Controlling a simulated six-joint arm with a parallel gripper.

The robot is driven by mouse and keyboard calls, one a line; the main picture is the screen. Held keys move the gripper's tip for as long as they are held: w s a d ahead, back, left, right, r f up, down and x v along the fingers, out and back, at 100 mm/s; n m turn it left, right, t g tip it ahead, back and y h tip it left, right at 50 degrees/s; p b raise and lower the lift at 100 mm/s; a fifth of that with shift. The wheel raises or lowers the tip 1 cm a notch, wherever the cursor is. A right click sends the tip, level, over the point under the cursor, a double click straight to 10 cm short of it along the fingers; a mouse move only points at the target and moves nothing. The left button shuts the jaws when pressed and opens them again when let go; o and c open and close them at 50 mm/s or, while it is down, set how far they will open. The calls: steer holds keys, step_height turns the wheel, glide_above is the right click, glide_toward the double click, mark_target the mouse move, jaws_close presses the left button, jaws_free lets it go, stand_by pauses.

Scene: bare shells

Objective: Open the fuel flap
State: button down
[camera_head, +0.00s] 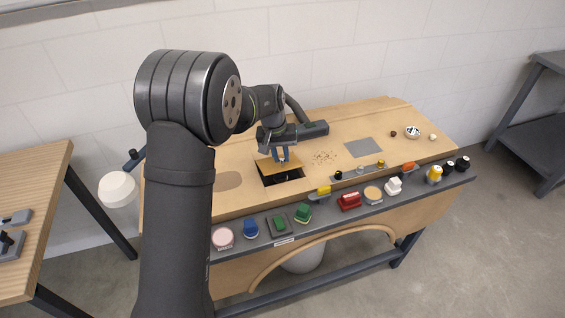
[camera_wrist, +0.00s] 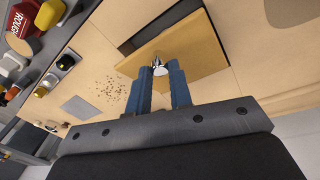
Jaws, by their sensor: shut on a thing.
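The fuel flap (camera_head: 266,164) is a light wooden panel on the wooden bench top. It stands tilted up over a dark square opening (camera_head: 284,179). In the wrist view the flap (camera_wrist: 203,45) fills the upper middle, with the dark opening (camera_wrist: 135,42) showing along its far edge. A small shiny knob (camera_wrist: 160,67) is on the flap. My gripper (camera_head: 281,155) is at the flap, its two blue fingers shut on the knob; the fingers also show in the wrist view (camera_wrist: 160,80). The fingers partly hide the knob.
Brown crumbs (camera_head: 325,157) and a grey square plate (camera_head: 363,148) lie right of the flap. A row of coloured buttons and knobs, including a red one (camera_head: 349,201), lines the bench front. A white lamp-like object (camera_head: 117,188) is at the left.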

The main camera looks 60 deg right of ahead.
steer(key=shift+w+d+r+g+y, duration=0.6)
steer(key=shift+w+d+r, duration=0.55)
steer(key=w+d, duration=0.4)
steer(key=shift+w+d+r, duration=0.15)
steer(key=shift+w+r, duration=0.1)
steer(key=shift+w, duration=0.1)
steer(key=c, duration=2)
jaws_free()
steer(key=shift+w, duration=0.1)
steer(key=o, duration=0.7)
steer(key=shift+s+r, duration=0.15)
steer(key=shift+s, duration=0.05)
steer(key=v, duration=1.7)
steer(key=shift+r, duration=0.2)
steer(key=shift+w+d, duration=0.1)
